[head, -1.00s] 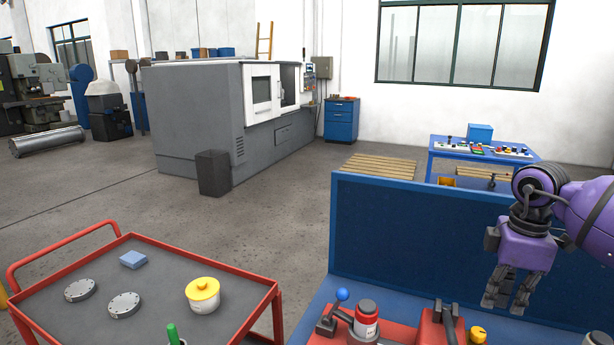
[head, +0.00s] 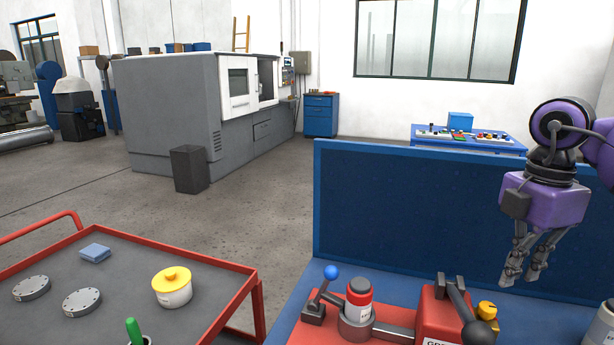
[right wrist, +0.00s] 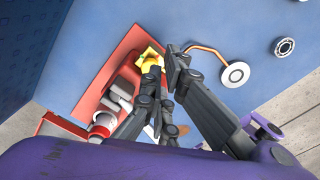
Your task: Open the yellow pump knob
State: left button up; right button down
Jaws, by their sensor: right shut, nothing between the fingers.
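The yellow pump knob (head: 487,310) sits on the red unit on the blue bench, at the lower right of the head view, beside a black lever. It also shows in the right wrist view (right wrist: 150,60), partly hidden behind my finger. My right gripper (head: 521,279) is shut and empty, its fingers pointing down. In the head view it appears above and to the right of the knob. In the right wrist view the fingertips (right wrist: 163,69) overlap the yellow in the picture; I cannot tell whether they touch it. My left gripper is not in view.
A blue-ball lever (head: 331,272) and a red-and-white cylinder (head: 359,299) stand left of the knob. A blue panel (head: 420,210) rises behind the bench. A copper pipe with a round disc (right wrist: 235,74) lies near the fingers. A red cart (head: 215,283) stands left.

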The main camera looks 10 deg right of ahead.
aim_at(487, 310)
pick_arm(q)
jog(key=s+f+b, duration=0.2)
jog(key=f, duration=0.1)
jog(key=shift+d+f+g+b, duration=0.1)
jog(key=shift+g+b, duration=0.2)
pick_arm(e)
notch_tip(487, 310, down, 7)
jog(key=shift+s, duration=0.15)
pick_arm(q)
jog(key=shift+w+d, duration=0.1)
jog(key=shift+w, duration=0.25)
pick_arm(e)
jog(key=shift+s, duration=0.1)
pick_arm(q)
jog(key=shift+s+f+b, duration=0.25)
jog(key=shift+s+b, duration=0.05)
pick_arm(e)
jog(key=shift+w+a+f, duration=0.1)
jog(key=shift+w+a, duration=0.05)
jog(key=shift+w, duration=0.15)
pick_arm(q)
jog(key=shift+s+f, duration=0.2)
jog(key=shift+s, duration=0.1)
pick_arm(e)
jog(key=shift+a, duration=0.1)
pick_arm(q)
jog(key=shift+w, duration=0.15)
